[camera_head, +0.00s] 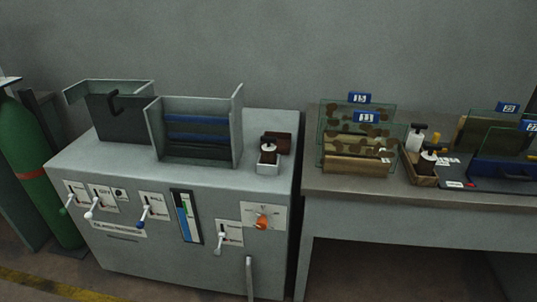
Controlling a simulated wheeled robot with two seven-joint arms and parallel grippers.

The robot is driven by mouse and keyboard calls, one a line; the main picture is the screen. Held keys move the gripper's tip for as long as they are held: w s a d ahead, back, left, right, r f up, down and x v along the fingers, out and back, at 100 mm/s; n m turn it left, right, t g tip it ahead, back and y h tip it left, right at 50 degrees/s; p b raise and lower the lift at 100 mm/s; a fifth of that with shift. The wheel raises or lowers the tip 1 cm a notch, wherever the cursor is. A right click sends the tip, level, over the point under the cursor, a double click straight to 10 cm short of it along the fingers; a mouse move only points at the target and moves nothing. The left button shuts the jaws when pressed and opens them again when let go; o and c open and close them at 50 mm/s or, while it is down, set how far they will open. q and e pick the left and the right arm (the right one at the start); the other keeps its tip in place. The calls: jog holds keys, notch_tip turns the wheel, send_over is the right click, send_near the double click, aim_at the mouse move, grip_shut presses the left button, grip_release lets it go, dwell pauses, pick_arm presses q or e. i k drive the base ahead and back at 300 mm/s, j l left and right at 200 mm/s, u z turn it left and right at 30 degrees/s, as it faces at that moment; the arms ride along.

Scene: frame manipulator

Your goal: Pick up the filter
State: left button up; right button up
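Neither of my grippers shows in the head view. No object is clearly marked as a filter, and I cannot tell which one it is. Clear greenish panels with brown blotches (375,116) stand upright in a wooden holder (355,164) on the bench, with blue number tags (363,117) on top. On the grey machine, a metal holder (238,130) contains dark and blue slats (195,136). A small bottle with a black top (268,150) stands in a little tray to its right.
A grey machine (90,165) with levers and an orange knob (262,222) stands left of the bench (400,188). More bottles (427,160) and tagged panels (500,137) are on the bench's right. A green cylinder (40,165) stands at far left.

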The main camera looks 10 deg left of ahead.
aim_at(268, 150)
jog(key=i+l, duration=0.2)
jog(key=l, duration=0.15)
jog(key=i+l, duration=0.2)
jog(key=l, duration=0.15)
jog(key=i+l+u, duration=0.1)
jog(key=l, duration=0.25)
jog(key=i+l, duration=0.3)
